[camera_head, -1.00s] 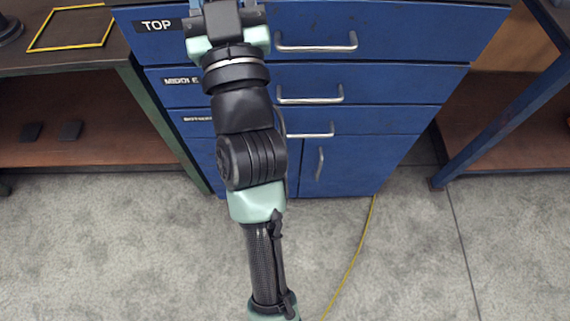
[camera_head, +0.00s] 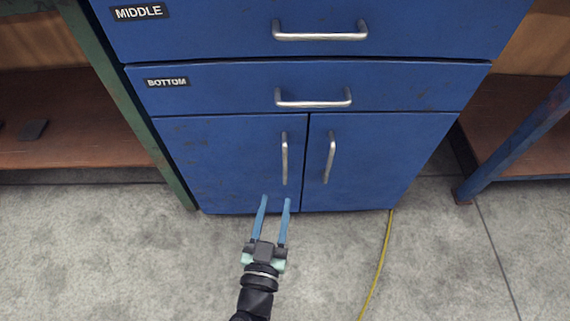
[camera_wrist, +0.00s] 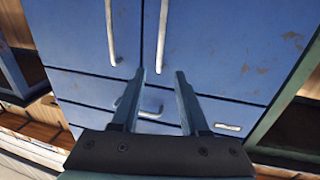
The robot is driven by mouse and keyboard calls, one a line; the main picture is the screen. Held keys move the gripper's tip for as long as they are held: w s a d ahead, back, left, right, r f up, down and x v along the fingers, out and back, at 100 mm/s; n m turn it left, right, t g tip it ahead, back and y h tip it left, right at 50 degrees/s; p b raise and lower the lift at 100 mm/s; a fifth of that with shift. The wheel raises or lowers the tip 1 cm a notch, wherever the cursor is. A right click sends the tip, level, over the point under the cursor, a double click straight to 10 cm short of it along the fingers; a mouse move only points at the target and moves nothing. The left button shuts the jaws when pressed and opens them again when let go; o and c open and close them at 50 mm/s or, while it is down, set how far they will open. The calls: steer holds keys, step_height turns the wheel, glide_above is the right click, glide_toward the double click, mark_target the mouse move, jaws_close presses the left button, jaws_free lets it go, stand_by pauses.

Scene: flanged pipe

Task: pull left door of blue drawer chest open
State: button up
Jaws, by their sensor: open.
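The blue drawer chest (camera_head: 320,85) fills the middle of the head view. Its left door (camera_head: 220,165) is closed, with a vertical silver handle (camera_head: 285,158) near the seam between the two doors. My gripper (camera_head: 276,200) is open and empty, with its blue fingers pointing at the chest below this handle in the picture. In the wrist view the chest appears upside down, so the left door (camera_wrist: 230,50) is on the right. Its handle (camera_wrist: 162,35) lies just beyond the gap between my fingertips (camera_wrist: 159,73), not visibly touched.
The right door (camera_head: 385,150) is closed, with its own handle (camera_head: 329,157) close by. The bottom drawer (camera_head: 400,85) and middle drawer (camera_head: 420,25) are shut above. Shelving flanks the chest. A yellow cable (camera_head: 378,265) lies on the otherwise clear floor.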

mark_target(285, 160)
steer(key=b+x, duration=0.4)
steer(key=x, duration=0.8)
steer(key=shift+w+d, duration=0.1)
steer(key=shift+w, duration=0.25)
steer(key=shift+c, duration=0.2)
jaws_close()
stand_by(0.6)
